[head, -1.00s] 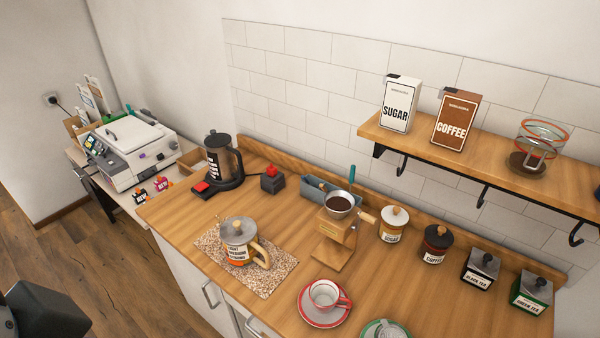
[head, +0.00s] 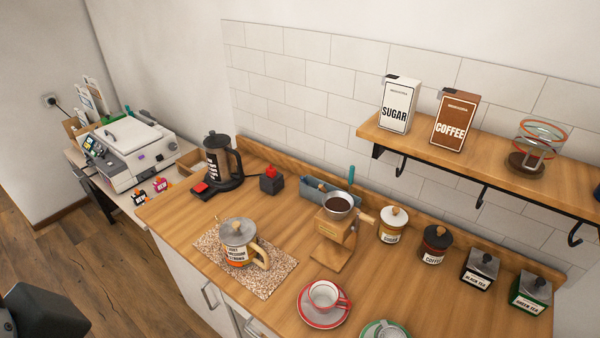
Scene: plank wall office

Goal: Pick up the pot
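A pot (head: 238,243) with a grey lid, a printed label and a wooden handle stands upright on a speckled mat (head: 272,277) on the wooden counter. Its handle points to the right. A dark part of my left arm shows at the lower left corner, well apart from the pot, beyond the counter's left edge. No gripper fingers can be made out there. My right gripper is not in view.
A black kettle (head: 218,160) stands behind the pot, and a coffee grinder (head: 336,235) to its right. A red-rimmed cup (head: 324,295) on a saucer is at the front. Several jars line the right side. A shelf (head: 480,160) hangs above. Bare counter lies left of the mat.

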